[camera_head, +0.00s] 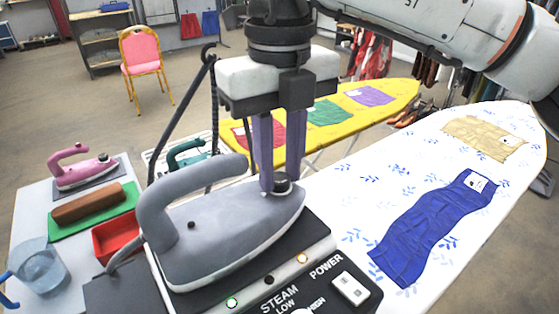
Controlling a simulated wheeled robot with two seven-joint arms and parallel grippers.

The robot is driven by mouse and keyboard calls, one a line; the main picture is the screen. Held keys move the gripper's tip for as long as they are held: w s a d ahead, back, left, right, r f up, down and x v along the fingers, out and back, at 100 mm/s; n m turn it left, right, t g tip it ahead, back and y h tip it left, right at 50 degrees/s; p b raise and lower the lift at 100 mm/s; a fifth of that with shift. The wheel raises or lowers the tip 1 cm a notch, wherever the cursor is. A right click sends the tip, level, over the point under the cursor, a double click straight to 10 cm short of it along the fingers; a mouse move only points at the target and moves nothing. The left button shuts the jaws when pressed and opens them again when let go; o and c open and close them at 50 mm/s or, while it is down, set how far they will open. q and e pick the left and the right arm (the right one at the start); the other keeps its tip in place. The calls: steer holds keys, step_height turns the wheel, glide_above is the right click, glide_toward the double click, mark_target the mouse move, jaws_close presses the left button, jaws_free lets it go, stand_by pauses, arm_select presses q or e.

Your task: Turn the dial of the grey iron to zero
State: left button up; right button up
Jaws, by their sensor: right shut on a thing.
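The grey iron (220,231) sits flat on a dark steam station (318,246) with lit indicator lights, a POWER switch and a STEAM label. Its dial (283,184) is a small dark and silver knob on top of the iron, near its right end. My right gripper (280,188) comes down from above, with both long fingers upright and their tips at the dial. It is shut on the dial, whose marking I cannot read as the fingers partly cover it. My left gripper is not in view.
A white ironing board (355,187) with blue cloth (428,230) and tan cloth (482,137) lies right. A yellow ironing board (398,97) stands behind. Left are a pink iron (82,171), a red tray (112,240) and a clear jug (40,266). A teal iron (186,155) is behind the grey one.

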mark_target(280, 178)
steer(key=n, duration=0.4)
steer(key=shift+n, duration=0.3)
steer(key=n+p, duration=0.1)
steer(key=n, duration=0.2)
steer(key=shift+r+n, duration=0.1)
steer(key=shift+n, duration=0.3)
steer(key=n, duration=0.4)
steer(key=shift+n+p, duration=0.45)
steer(key=shift+n, duration=1.65)
steer(key=o, duration=1.1)
steer(key=shift+c, duration=0.2)
step_height(280, 178, up, 10)
steer(key=shift+r, duration=0.1)
